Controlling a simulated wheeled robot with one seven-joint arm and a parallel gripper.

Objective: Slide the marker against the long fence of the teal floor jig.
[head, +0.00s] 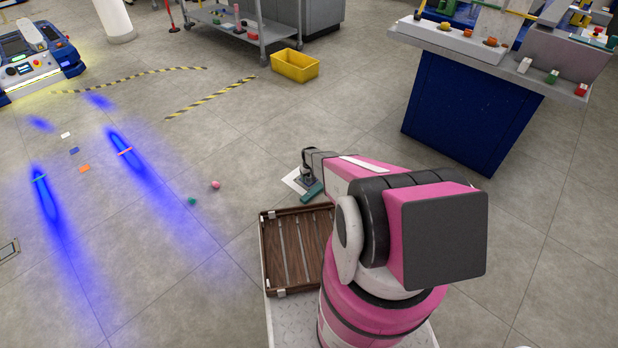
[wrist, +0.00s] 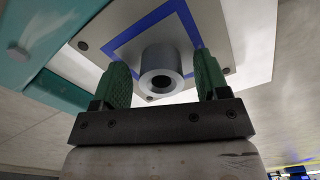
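The marker (wrist: 122,50) appears as a grey plate with a blue square outline, dark spots near its corners and a grey cylindrical knob (wrist: 160,72). The teal jig (wrist: 40,45) shows as teal parts at the left of the wrist view; a teal bar with a white plate also shows in the head view (head: 312,192). My gripper (wrist: 160,78) has green fingers on either side of the knob, with narrow gaps visible, so it looks open. Its fingertips are close to the plate. In the head view my gripper and arm partly hide the marker and jig.
A brown slatted tray (head: 263,250) sits beside my arm's base. Small pink (head: 216,184) and green (head: 192,201) balls lie on the floor to the left. A blue workbench (head: 465,110) stands right, and a yellow bin (head: 295,66) stands behind. Floor around the jig is mostly clear.

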